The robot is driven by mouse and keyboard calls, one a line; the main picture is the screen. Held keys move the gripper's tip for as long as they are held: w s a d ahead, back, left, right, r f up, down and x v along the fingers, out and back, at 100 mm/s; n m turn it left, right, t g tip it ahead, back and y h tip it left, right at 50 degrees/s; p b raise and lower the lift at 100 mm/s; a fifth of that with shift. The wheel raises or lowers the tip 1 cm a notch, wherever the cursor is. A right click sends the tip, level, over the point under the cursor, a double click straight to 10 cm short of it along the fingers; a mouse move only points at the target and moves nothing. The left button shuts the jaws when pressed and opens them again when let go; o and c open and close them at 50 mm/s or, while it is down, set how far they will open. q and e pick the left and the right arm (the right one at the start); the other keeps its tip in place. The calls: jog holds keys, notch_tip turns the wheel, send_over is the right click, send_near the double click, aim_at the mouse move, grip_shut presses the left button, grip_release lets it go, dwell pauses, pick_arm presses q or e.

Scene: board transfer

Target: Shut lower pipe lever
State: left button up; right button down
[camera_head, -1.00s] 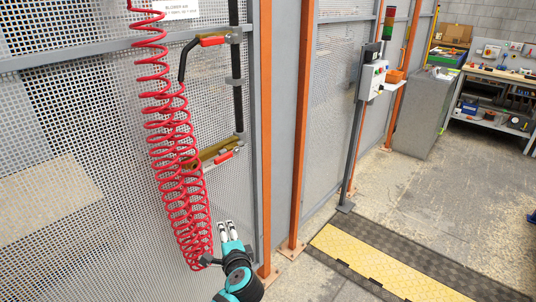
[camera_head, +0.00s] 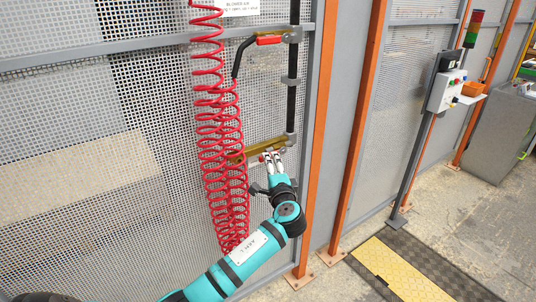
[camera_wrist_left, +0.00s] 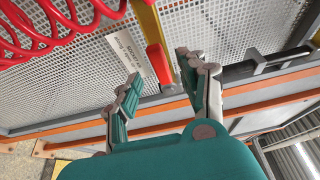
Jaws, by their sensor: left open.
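The lower pipe's brass piece (camera_head: 258,148) juts left from the black vertical pipe (camera_head: 293,90), in front of the mesh panel. Its red lever is mostly hidden behind my left gripper (camera_head: 272,155) in the head view. In the left wrist view the red lever (camera_wrist_left: 158,63) hangs at the end of the yellow brass piece (camera_wrist_left: 146,22). My left gripper is open, and its two fingers (camera_wrist_left: 157,77) stand on either side of the lever in the picture. I cannot tell whether they touch it. My right gripper is not in view.
A red coiled hose (camera_head: 222,135) hangs just left of the lower lever. An upper red lever (camera_head: 270,40) sits above on the same pipe. Orange posts (camera_head: 350,130) and a control box on a stand (camera_head: 446,90) are to the right.

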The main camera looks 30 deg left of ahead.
pick_arm(q)
jog(key=x, duration=0.5)
jog(key=shift+w+a+p, duration=0.1)
jog(key=shift+p, duration=0.2)
grip_shut()
jog(key=shift+f, duration=0.1)
